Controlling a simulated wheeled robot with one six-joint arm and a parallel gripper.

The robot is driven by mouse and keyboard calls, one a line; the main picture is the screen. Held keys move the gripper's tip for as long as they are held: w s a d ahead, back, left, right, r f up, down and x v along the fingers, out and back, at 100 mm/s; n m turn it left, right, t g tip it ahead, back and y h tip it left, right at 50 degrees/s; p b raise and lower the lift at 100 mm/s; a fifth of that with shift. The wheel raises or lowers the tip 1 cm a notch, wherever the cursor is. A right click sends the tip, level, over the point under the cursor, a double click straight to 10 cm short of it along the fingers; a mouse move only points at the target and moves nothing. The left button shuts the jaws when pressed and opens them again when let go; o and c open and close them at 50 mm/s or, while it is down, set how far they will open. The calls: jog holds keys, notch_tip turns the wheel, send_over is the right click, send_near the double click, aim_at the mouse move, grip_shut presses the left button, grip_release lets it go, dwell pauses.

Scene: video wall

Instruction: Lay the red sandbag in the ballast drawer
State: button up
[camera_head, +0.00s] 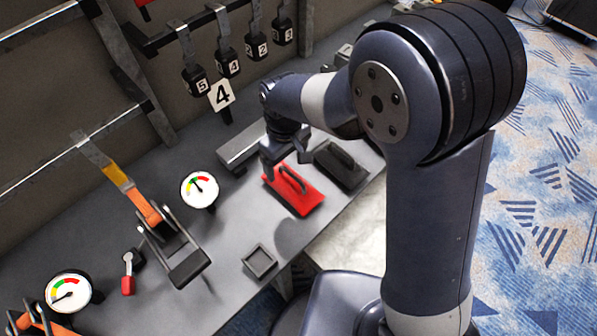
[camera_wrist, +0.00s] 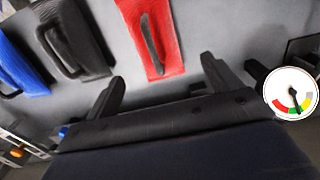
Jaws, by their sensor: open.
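The red sandbag (camera_head: 297,197) lies flat on the grey bench, its dark handle on top. In the wrist view the red sandbag (camera_wrist: 165,22) is ahead of my gripper (camera_wrist: 164,82), between the lines of its two spread fingers. My gripper (camera_head: 283,153) is open and empty, over the far end of the red sandbag in the head view. No clearly identifiable ballast drawer shows; a long grey metal box (camera_head: 240,146) lies behind the gripper, partly hidden by it.
A black sandbag (camera_head: 342,168) lies right of the red one; a blue sandbag (camera_wrist: 18,68) shows in the wrist view. A gauge (camera_head: 199,190), a strap ratchet (camera_head: 172,240) and a small square tray (camera_head: 260,262) are on the bench.

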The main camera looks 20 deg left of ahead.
aim_at(291, 176)
notch_tip(291, 176, down, 5)
jog(key=shift+d+f, duration=0.1)
jog(key=shift+f, duration=0.05)
jog(key=shift+w+d+f+p, duration=0.1)
jog(key=shift+d+f+p, duration=0.2)
jog(key=shift+f, duration=1.05)
jog(key=shift+w+d+f+p, duration=0.1)
jog(key=shift+f+p, duration=0.3)
jog(key=shift+f, duration=0.9)
jog(key=shift+a+r, duration=0.1)
grip_shut()
